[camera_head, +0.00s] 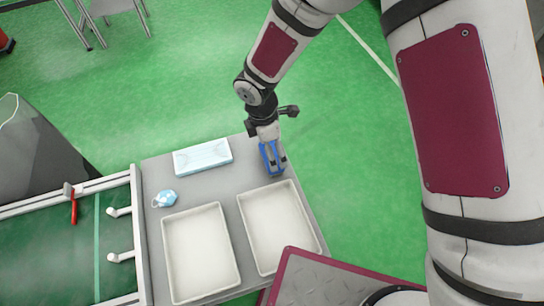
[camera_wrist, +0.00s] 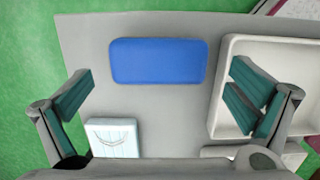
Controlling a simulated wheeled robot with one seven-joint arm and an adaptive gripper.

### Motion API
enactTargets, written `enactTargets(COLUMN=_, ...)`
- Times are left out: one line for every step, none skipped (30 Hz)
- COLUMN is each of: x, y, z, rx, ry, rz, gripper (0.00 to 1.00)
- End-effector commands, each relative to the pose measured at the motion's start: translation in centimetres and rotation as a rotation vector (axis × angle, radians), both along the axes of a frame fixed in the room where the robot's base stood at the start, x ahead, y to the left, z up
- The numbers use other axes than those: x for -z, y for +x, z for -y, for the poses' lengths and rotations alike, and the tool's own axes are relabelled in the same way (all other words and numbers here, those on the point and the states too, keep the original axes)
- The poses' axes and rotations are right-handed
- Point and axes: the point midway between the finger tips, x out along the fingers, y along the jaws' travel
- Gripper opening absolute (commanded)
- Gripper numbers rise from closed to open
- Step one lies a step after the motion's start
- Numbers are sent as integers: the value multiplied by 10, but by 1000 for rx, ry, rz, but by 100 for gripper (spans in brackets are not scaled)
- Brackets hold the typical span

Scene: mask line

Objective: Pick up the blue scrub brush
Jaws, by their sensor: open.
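The blue scrub brush (camera_wrist: 157,61) lies flat on the grey table (camera_wrist: 180,118), seen from above in the wrist view as a plain rounded blue rectangle. My gripper (camera_wrist: 162,80) is open above it, with one finger to the left and one to the right of the brush, both apart from it. In the head view my gripper (camera_head: 273,160) points down at the table's far right part. Blue of the brush (camera_head: 268,151) shows between and behind the fingers, which partly hide it.
Two white trays stand in front, a left one (camera_head: 167,262) and a right one (camera_head: 241,210). The right tray is close to my right finger. A pale mask box (camera_head: 202,157) and a small light-blue item (camera_head: 165,198) lie left. A conveyor (camera_head: 60,245) adjoins the table's left.

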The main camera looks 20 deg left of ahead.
Motion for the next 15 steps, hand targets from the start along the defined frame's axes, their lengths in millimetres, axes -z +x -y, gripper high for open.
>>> enactTargets(x=2, y=0, z=0, rx=0, ry=0, rz=0, gripper=100)
enactTargets(x=3, y=0, z=0, rx=0, ry=0, rz=0, gripper=100)
enactTargets(x=6, y=0, z=0, rx=0, ry=0, rz=0, gripper=100)
enactTargets(x=8, y=0, z=0, rx=0, ry=0, rz=0, gripper=100)
enactTargets(x=11, y=0, z=0, rx=0, ry=0, rz=0, gripper=100)
enactTargets(x=16, y=0, z=0, rx=0, ry=-1, rz=-2, gripper=100)
enactTargets(x=21, y=1, z=0, rx=0, ry=-1, rz=-2, gripper=100)
enactTargets(x=25, y=1, z=0, rx=0, ry=-1, rz=0, gripper=100)
enactTargets(x=31, y=2, z=0, rx=-1, ry=-1, rz=0, gripper=100)
enactTargets(x=36, y=2, z=0, rx=-1, ry=-2, rz=-1, gripper=100)
enactTargets(x=40, y=2, z=1, rx=-1, ry=-1, rz=0, gripper=100)
enactTargets(x=45, y=2, z=1, rx=-1, ry=-1, rz=-1, gripper=100)
enactTargets(x=49, y=3, z=1, rx=0, ry=-1, rz=-1, gripper=100)
enactTargets(x=51, y=3, z=2, rx=1, ry=0, rz=0, gripper=100)
enactTargets(x=52, y=3, z=2, rx=1, ry=0, rz=0, gripper=100)
